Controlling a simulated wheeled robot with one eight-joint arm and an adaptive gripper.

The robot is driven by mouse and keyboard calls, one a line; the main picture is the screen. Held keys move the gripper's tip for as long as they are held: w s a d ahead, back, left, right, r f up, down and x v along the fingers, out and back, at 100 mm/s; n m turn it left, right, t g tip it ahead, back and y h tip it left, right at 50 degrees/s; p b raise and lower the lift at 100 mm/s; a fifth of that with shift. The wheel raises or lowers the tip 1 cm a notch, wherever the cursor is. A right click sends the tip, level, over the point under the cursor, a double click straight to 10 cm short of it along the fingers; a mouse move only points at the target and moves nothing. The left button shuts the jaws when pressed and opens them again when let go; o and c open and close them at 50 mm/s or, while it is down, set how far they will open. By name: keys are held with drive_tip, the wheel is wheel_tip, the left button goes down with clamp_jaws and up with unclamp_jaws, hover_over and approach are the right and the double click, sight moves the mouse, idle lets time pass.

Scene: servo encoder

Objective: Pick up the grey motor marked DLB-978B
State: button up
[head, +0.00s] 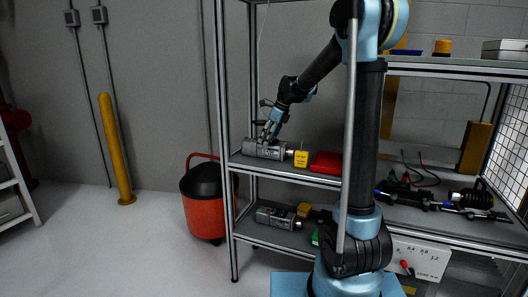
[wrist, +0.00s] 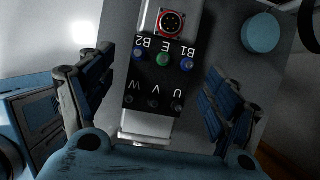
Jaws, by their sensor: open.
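A grey motor (head: 262,149) lies on its side at the left of the upper shelf, its shaft end pointing right. A second grey motor (head: 275,218) lies on the lower shelf. No DLB-978B marking is legible on either. My gripper (head: 270,132) is just above the upper motor, pointing down, its fingertips close to the motor. In the wrist view the open fingers stand left and right of a grey body with a black terminal block (wrist: 160,70), lettered B1, E, B2 and U, V, W, and a red-ringed round connector (wrist: 172,21). Contact cannot be told.
A yellow block (head: 301,159) and a red box (head: 326,163) sit right of the upper motor. The shelf's left upright (head: 225,150) is close to my gripper. A yellow block (head: 304,210) is beside the lower motor. A red-and-black bin (head: 205,205) stands left of the shelf.

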sight(264, 147)
drive_tip(key=shift+x, duration=2.75)
clamp_jaws()
